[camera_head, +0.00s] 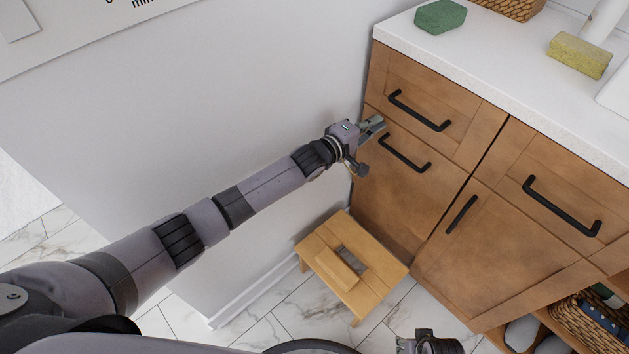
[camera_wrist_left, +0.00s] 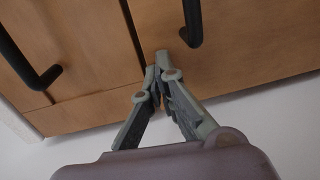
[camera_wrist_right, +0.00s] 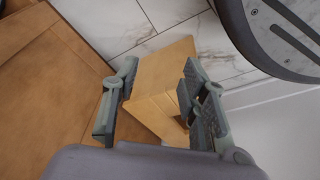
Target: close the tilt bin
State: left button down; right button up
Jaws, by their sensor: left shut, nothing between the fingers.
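The tilt bin (camera_head: 400,185) is the wooden front with a black bar handle (camera_head: 404,155), below the left drawer of the cabinet. Its front looks nearly in line with the drawer above; I cannot tell whether it is fully shut. My left gripper (camera_head: 379,122) is shut and empty by the upper left of the bin front. In the left wrist view its fingertips (camera_wrist_left: 155,68) are close to the near end of the bin handle (camera_wrist_left: 191,22); contact is unclear. My right gripper (camera_wrist_right: 160,95) has its fingers apart, low near the stool, partly showing in the head view (camera_head: 428,345).
The drawer handle (camera_head: 418,111) is just above the bin. A wooden step stool (camera_head: 335,240) stands on the floor below it. A plain wall (camera_head: 190,110) borders the cabinet on the left. A basket (camera_head: 590,325) sits on the lower right shelf.

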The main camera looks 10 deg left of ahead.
pick_arm(q)
jog(key=shift+w+d+r+p, duration=0.15)
jog(key=shift+w+r+p, duration=0.15)
jog(key=shift+r+p, duration=0.15)
pick_arm(e)
jog(key=s+f, duration=0.1)
jog(key=f, duration=0.1)
jog(key=s+f, duration=0.1)
jog(key=shift+s+d+f, duration=0.1)
jog(key=shift+s+f, duration=0.1)
jog(key=shift+f, duration=0.2)
